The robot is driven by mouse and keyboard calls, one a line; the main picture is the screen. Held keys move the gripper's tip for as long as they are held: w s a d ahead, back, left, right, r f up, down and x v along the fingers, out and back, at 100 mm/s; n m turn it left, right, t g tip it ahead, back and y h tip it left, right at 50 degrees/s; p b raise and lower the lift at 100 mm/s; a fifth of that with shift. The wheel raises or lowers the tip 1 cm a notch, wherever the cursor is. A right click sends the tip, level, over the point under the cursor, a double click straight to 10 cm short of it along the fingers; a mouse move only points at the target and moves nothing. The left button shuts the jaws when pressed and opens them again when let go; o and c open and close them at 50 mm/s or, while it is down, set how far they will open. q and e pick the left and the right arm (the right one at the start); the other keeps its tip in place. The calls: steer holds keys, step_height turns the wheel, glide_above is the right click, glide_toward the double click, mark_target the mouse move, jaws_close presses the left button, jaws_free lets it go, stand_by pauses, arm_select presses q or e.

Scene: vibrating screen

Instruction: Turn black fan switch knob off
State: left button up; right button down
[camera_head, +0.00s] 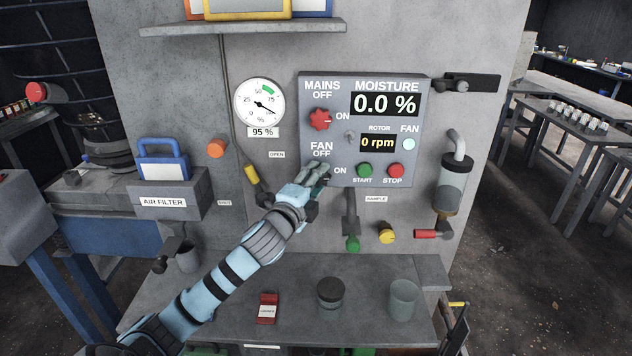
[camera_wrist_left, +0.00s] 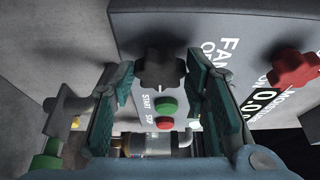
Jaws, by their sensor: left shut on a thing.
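The black fan switch knob (camera_wrist_left: 161,68) is on the grey control panel (camera_head: 338,88), beside the FAN OFF/ON lettering. In the left wrist view it sits between the two finger pads of my left gripper (camera_wrist_left: 161,78). My left gripper is shut on the knob. In the head view my left gripper (camera_head: 318,172) reaches the panel's lower left corner and hides the knob, so its setting cannot be read. The round FAN lamp (camera_head: 409,144) looks pale cyan. My right gripper is not in view.
A red mains knob (camera_head: 319,119) is above the fan knob. Green START (camera_head: 365,170) and red STOP (camera_head: 395,171) buttons are to its right. The displays read 0.0 % and 0 rpm. A yellow-ended handle (camera_head: 251,174) is left of my gripper. A shelf (camera_head: 240,325) with jars lies below.

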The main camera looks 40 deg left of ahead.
arm_select(q)
steer(key=n+y+b, duration=0.2)
steer(key=n+b, duration=0.4)
steer(key=b, duration=0.1)
steer(key=f+n+t+y+b, duration=0.1)
steer(key=n+y+b, duration=0.1)
steer(key=n+b, duration=0.4)
steer(key=n+y+b, duration=0.3)
steer(key=n+b, duration=0.3)
steer(key=b, duration=0.2)
steer(key=shift+w+d+f+n+t, duration=0.25)
steer(key=shift+d+n+t, duration=0.05)
steer(key=shift+n, duration=0.1)
steer(key=shift+r+n+g+y+b, duration=0.2)
steer(key=shift+n+g+y+b, duration=0.5)
steer(key=shift+n+y+b, duration=0.9)
steer(key=shift+n+h, duration=0.4)
steer(key=shift+h, duration=0.1)
steer(key=o, duration=1.1)
steer(key=shift+d+r, duration=0.1)
steer(key=v, duration=1.2)
